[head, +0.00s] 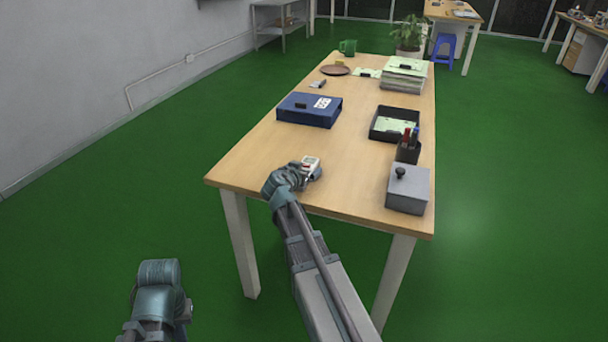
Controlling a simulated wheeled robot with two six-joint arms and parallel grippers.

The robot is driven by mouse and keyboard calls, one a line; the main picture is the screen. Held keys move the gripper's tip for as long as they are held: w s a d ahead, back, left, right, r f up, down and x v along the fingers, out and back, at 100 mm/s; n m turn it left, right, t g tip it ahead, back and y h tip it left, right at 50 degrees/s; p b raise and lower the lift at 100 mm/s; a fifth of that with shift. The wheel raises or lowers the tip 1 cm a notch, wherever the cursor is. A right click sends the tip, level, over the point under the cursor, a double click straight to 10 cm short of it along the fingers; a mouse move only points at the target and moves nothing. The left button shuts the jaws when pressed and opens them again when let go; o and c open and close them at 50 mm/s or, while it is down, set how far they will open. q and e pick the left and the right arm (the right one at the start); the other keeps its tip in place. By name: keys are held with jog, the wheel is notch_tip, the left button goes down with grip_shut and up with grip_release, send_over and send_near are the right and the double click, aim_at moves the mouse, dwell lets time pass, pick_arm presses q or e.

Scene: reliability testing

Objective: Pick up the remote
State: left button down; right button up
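A small pale device with a red mark (312,165), which may be the remote, is at the near left part of the wooden table. My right gripper (299,172) is right at its near left side, over the table's front edge. The wrist hides the fingers and part of the device, so I cannot tell whether they touch or whether the gripper is shut. My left arm (158,295) hangs low over the floor at the lower left, away from the table; its fingers cannot be made out.
The table's middle is clear.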

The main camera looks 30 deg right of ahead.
jog(key=c, duration=1.4)
